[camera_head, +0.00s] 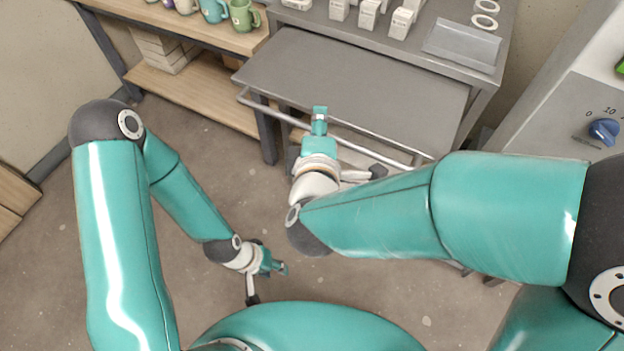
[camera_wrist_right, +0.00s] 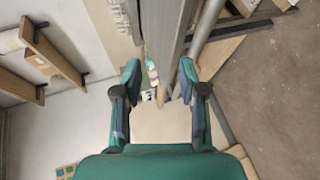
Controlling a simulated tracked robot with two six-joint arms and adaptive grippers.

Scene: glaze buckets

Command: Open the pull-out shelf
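The pull-out shelf (camera_head: 350,80) is a flat grey metal panel that stands out in front of the grey metal table. A thin metal handle bar (camera_head: 385,158) runs along its front edge. My right gripper (camera_head: 320,116) is at the shelf's front edge and covers part of the bar. In the right wrist view its fingers (camera_wrist_right: 160,75) are apart, with the shelf's edge (camera_wrist_right: 170,30) in line with the gap. The bar (camera_wrist_right: 207,30) passes by the right finger; whether they touch cannot be told. My left gripper (camera_head: 277,267) hangs low over the floor, away from the shelf; its fingers are too small to judge.
The grey table (camera_head: 410,45) carries white boxes (camera_head: 370,15), a grey tray (camera_head: 461,46) and rings. A wooden rack (camera_head: 195,85) with mugs (camera_head: 243,15) stands on the left. A machine with a blue knob (camera_head: 604,130) stands on the right. The floor (camera_head: 190,130) in front is open.

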